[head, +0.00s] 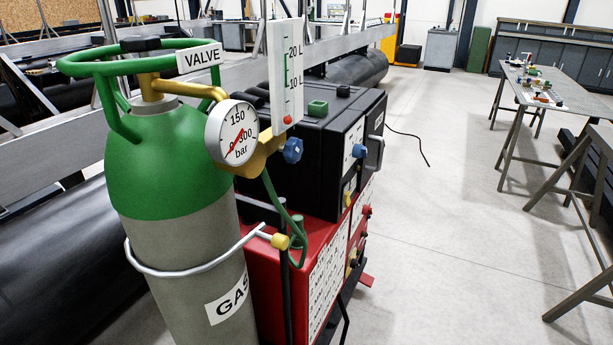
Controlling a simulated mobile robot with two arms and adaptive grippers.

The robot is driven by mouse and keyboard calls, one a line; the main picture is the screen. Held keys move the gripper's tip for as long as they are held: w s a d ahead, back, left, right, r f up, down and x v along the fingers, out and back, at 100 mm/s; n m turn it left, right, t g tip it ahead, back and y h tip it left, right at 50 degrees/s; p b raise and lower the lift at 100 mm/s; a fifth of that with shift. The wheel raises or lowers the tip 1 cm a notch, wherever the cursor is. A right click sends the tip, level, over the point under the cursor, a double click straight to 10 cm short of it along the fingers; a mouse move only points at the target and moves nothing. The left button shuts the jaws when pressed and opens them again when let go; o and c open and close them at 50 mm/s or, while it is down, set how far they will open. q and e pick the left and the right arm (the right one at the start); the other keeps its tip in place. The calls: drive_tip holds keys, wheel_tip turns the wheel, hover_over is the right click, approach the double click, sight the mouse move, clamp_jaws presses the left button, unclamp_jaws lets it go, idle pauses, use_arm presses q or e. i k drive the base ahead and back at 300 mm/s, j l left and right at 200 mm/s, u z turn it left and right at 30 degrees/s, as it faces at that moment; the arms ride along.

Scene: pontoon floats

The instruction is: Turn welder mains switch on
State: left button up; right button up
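The welder is a red cabinet (292,262) with a black unit (318,135) on top, seen from its side behind the gas cylinder. Its front panel faces right and shows at a steep angle. A blue knob (360,151) sits on the black unit's front and a red knob (367,211) lower on the red front. I cannot tell which control is the mains switch, or its position. Neither of my grippers is in view.
A green and grey gas cylinder (180,240) with a gauge (232,133) stands close in front. A black cable (418,148) lies on the floor. Metal tables (565,102) stand at the right. The floor (440,240) between is clear.

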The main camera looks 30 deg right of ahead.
sight(354, 263)
drive_tip(key=z, duration=1.4)
drive_tip(key=i+l+u, duration=0.15)
drive_tip(key=u, duration=0.35)
drive_tip(key=l+u, duration=0.75)
drive_tip(key=u, duration=0.2)
drive_tip(key=i, duration=0.05)
